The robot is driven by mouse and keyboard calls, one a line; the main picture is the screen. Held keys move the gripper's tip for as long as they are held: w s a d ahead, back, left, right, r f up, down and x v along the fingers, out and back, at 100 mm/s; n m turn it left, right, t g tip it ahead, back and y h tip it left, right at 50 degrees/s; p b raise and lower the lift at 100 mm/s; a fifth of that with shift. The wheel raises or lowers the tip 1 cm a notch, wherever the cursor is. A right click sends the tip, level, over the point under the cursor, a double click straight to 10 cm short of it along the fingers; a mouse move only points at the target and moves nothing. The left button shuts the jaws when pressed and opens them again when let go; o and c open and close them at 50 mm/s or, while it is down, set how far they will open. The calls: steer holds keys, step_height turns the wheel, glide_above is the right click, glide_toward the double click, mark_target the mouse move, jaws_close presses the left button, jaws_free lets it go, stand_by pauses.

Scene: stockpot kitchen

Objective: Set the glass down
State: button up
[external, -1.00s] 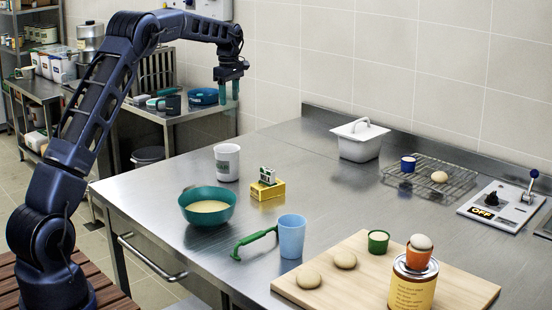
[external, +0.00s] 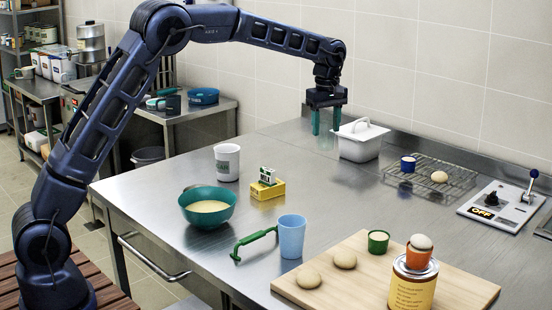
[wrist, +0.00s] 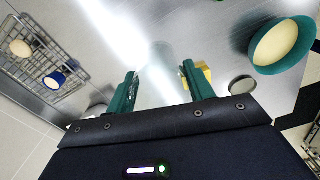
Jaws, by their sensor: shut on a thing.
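The glass is see-through and shows only as a faint outline between and beyond the fingers.
Further right is a wire rack (external: 455,181) with a blue cup (external: 408,164) and bun (external: 439,177). A white mug (external: 227,162), yellow box (external: 268,190) and teal bowl (external: 207,208) stand left. The middle counter is clear.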

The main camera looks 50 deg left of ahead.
steer(key=s+d+m, duration=0.1)
steer(key=s+d, duration=0.3)
steer(key=d, duration=0.6)
steer(key=shift+m, duration=0.3)
step_height(320, 180, down, 20)
steer(key=shift+w, duration=0.1)
steer(key=shift+f, duration=0.15)
steer(key=o, duration=1)
steer(key=shift+o, duration=0.2)
